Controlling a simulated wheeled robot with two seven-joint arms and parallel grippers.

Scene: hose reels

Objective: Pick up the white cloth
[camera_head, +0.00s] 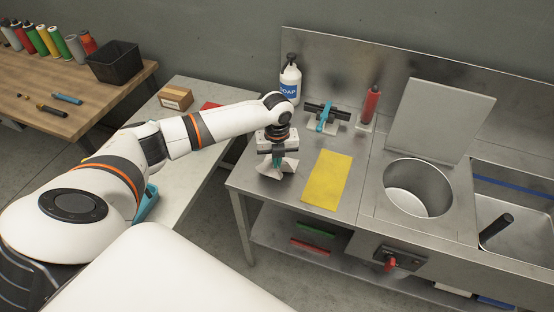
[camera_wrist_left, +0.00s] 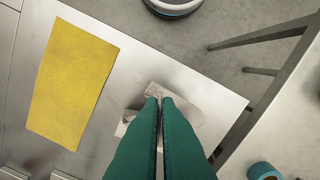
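The white cloth (camera_head: 288,165) is a small, bunched piece near the left end of the steel counter, beside a yellow cloth (camera_head: 327,180). My left gripper (camera_head: 277,160) points down at it. In the left wrist view the teal fingers (camera_wrist_left: 160,100) are nearly together, with the white cloth (camera_wrist_left: 186,110) gathered at their tips and spreading out on both sides. The gripper looks shut on the cloth. The fingertips partly hide the cloth, and I cannot tell whether it is clear of the counter. My right gripper is not in view.
A soap bottle (camera_head: 290,80), a teal-handled tool on a stand (camera_head: 322,114) and a red bottle (camera_head: 370,103) stand at the counter's back. A round basin (camera_head: 418,188) with a raised lid lies right. A white table (camera_head: 190,180) stands left, across a gap.

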